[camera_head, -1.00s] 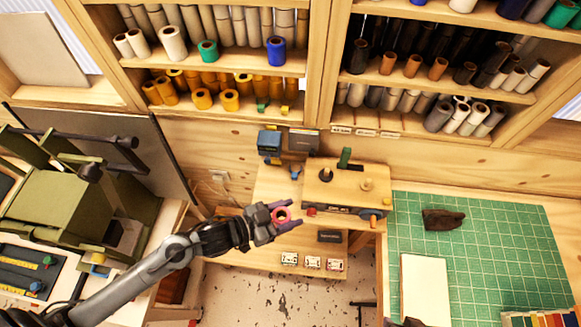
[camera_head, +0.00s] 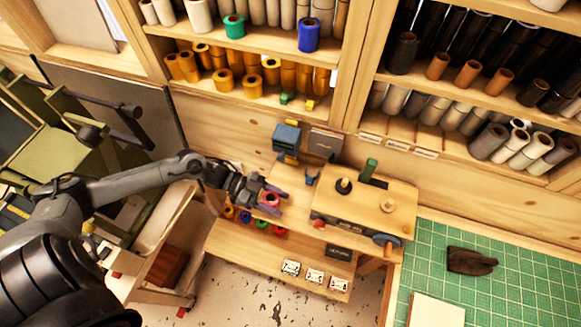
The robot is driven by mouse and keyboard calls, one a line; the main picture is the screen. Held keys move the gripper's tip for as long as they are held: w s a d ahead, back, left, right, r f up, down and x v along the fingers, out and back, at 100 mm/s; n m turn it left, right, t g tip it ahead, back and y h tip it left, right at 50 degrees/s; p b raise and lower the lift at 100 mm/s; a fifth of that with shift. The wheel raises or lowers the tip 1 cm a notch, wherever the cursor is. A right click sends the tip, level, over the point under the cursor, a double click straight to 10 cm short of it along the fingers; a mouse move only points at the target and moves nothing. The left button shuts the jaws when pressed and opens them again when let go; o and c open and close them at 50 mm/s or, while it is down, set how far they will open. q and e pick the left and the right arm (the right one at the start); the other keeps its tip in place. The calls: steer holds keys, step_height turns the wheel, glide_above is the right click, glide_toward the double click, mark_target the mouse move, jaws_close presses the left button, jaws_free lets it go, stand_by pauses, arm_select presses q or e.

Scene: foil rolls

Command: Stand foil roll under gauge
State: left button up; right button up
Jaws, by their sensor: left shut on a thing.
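My left gripper (camera_head: 277,201) is shut on a pinkish-red foil roll (camera_head: 270,199). The roll's round end with its hole faces the camera. The gripper is over the left end of the small wooden bench (camera_head: 292,203). A blue-grey box-shaped device (camera_head: 287,137), which looks like the gauge, stands at the back of this bench, above and slightly right of the roll in the picture. A small blue forked piece (camera_head: 311,177) stands in front of it. The roll is apart from both. I cannot tell whether it touches the bench top. My right gripper is not in view.
A wooden machine block (camera_head: 365,205) with knobs stands right of the forked piece. Several coloured rolls (camera_head: 245,216) and white cards (camera_head: 314,276) sit on the lower shelf. A green cutting mat (camera_head: 520,270) with a dark glove (camera_head: 471,261) lies at right. Roll-filled shelves rise behind.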

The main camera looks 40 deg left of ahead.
arm_select(q)
steer(key=w+a, duration=0.1)
steer(key=w, duration=0.1)
steer(key=w+a, duration=0.1)
steer(key=w, duration=0.2)
steer(key=w+a, duration=0.1)
steer(key=w, duration=0.2)
steer(key=shift+w+a+b, duration=0.2)
steer(key=shift+b, duration=0.2)
steer(key=shift+w+a+b, duration=0.15)
steer(key=shift+w+a, duration=0.2)
steer(key=shift+w, duration=0.5)
steer(key=shift+w+a+b, duration=0.15)
steer(key=shift+w+a, duration=0.15)
steer(key=shift+w, duration=0.5)
steer(key=shift+w+r+p, duration=0.1)
steer(key=shift+r+p, duration=0.05)
steer(key=shift+p, duration=0.15)
steer(key=shift+f, duration=0.2)
steer(key=shift+f, duration=0.1)
steer(key=shift+f+b, duration=0.55)
steer(key=shift+b, duration=0.05)
